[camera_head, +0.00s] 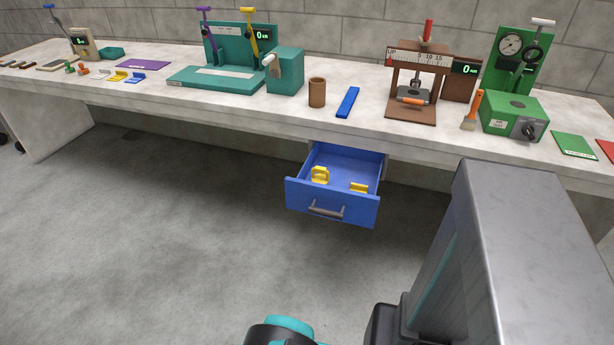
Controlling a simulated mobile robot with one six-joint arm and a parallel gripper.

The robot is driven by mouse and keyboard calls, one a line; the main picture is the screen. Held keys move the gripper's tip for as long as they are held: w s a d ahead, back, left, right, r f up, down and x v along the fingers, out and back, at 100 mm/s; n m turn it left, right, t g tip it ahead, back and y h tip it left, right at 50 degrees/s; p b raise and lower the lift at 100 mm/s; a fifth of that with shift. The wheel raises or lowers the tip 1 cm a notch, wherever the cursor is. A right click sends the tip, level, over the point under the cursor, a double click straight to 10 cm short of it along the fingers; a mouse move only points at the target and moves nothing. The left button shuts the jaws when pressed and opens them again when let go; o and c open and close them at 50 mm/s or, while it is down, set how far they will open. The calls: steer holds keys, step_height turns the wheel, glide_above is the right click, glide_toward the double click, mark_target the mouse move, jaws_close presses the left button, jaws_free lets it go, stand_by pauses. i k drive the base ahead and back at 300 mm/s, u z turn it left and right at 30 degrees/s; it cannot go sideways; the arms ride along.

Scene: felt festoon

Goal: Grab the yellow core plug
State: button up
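Two yellow pieces lie in the open blue drawer (331,206) under the bench. One yellow piece (320,175) is at the left and looks taller, with an upright part. The other yellow piece (359,187) is at the right, low behind the drawer front and partly hidden by it. A small flat yellow piece (118,77) also lies on the bench at the far left. I cannot tell from shape which of these is the core plug. My gripper is out of view; only grey and teal parts of my arm show at the lower right.
The long bench (225,108) carries a teal press (285,72), a brown cup (317,92), a blue bar (348,102), a brown press (412,106) and a green device (513,114). The drawer juts out below the bench edge. The floor (150,220) in front is clear.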

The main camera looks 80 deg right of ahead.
mark_target(320, 178)
steer(key=z, duration=0.25)
steer(key=i, duration=0.8)
steer(key=z, duration=0.75)
steer(key=i, duration=0.7)
steer(key=z, duration=0.4)
